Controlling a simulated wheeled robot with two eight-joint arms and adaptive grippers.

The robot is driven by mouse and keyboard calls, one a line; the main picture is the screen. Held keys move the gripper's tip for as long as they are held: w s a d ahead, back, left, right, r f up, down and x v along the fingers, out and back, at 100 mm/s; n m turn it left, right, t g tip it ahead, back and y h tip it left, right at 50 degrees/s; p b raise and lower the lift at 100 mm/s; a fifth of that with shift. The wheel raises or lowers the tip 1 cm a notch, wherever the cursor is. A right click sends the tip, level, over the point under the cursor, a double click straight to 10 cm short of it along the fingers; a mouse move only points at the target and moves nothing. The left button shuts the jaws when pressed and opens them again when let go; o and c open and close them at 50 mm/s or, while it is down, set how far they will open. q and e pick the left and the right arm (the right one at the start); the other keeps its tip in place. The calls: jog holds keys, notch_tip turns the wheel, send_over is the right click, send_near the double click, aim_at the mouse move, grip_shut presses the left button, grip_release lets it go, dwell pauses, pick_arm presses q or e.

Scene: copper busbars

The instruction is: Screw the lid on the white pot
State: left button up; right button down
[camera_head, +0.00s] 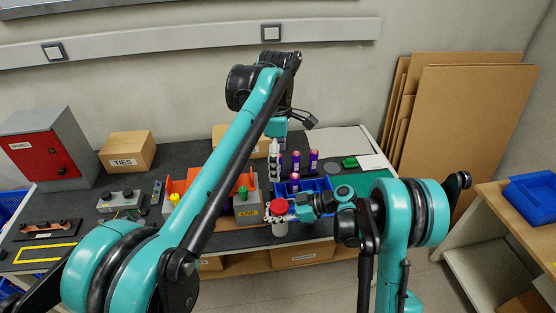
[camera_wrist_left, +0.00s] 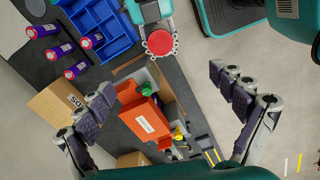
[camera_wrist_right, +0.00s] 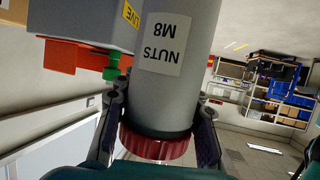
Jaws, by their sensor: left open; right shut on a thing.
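The white pot (camera_head: 279,229) is upright near the front edge of the dark bench. In the right wrist view, the pot (camera_wrist_right: 175,60) carries a "NUTS M8" label. The red lid (camera_head: 278,207) is at the pot's mouth; it also shows in the right wrist view (camera_wrist_right: 157,148) and left wrist view (camera_wrist_left: 160,42). A dark band shows between lid and pot; I cannot tell how tightly they are joined. My right gripper (camera_head: 284,211) is shut on the lid, a finger on either side. My left gripper (camera_wrist_left: 160,82) is open and empty above the bench, behind the pot.
A blue divided bin (camera_head: 318,190) and several purple cylinders (camera_head: 314,156) stand behind the pot. A grey box labelled "LIVE" (camera_head: 247,211) with a green knob is left of it. My left arm crosses above the bench.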

dwell(0.3)
pick_arm(q)
jog(key=s+a+f+m+t, duration=0.3)
jog(key=s+a+f+m, duration=0.3)
jog(key=s+a, duration=0.4)
jog(key=s+a+f+m+t, duration=0.4)
jog(key=s+a+f+m, duration=0.3)
jog(key=a, duration=0.5)
jog(key=s+m, duration=0.2)
jog(key=s, duration=0.1)
jog(key=shift+s+a+f+m, duration=0.15)
jog(key=shift+s+f+m, duration=0.1)
jog(key=shift+m, duration=0.05)
